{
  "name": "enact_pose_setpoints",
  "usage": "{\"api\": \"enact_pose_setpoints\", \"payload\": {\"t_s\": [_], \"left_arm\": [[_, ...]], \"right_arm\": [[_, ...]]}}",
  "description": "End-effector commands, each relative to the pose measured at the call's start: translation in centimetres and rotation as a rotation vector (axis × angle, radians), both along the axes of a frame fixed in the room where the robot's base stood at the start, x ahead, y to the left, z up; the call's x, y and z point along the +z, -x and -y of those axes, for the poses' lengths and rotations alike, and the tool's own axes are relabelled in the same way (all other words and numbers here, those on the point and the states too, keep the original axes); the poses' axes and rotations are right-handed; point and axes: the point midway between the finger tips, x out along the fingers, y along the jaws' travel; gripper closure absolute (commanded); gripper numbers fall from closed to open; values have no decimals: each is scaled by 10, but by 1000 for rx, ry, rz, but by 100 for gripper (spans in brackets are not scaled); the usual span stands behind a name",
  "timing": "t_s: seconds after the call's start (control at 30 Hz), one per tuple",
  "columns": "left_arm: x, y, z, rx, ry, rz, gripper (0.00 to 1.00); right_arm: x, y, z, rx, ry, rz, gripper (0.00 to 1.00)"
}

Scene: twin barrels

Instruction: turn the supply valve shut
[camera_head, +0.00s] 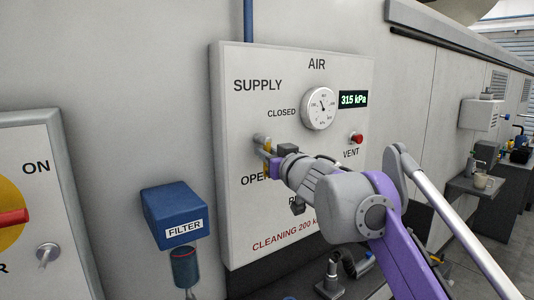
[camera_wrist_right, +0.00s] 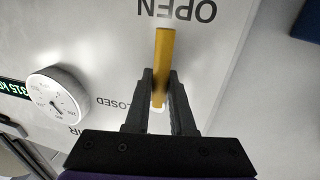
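The supply valve has a yellow handle (camera_head: 267,146), mostly hidden behind my right gripper in the head view, beside a grey pipe fitting (camera_head: 259,138). It lies between the CLOSED and OPEN labels on the white air panel (camera_head: 240,225). In the right wrist view the yellow handle (camera_wrist_right: 163,48) runs from between the fingers toward the OPEN label. My right gripper (camera_wrist_right: 160,75) has one dark finger on each side of the handle, with no clear gap. It also shows in the head view (camera_head: 272,158). My left gripper is not in view.
A round gauge (camera_head: 319,108), a display reading 315 kPa (camera_head: 353,99) and a red vent knob (camera_head: 356,138) are on the panel. A blue filter (camera_head: 175,212) hangs to its left. An ON panel (camera_head: 50,200) stands at far left.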

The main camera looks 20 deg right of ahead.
Motion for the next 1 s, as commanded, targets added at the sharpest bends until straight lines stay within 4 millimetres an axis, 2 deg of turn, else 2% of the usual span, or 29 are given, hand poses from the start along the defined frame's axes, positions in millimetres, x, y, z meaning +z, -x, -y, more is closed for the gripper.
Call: {"api": "enact_pose_setpoints", "payload": {"t_s": [0.03,0.1,1.0], "left_arm": [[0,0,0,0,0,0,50],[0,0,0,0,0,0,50],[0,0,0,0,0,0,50]], "right_arm": [[0,0,0,0,0,0,93],[0,0,0,0,0,0,100],[0,0,0,0,0,0,100]]}}
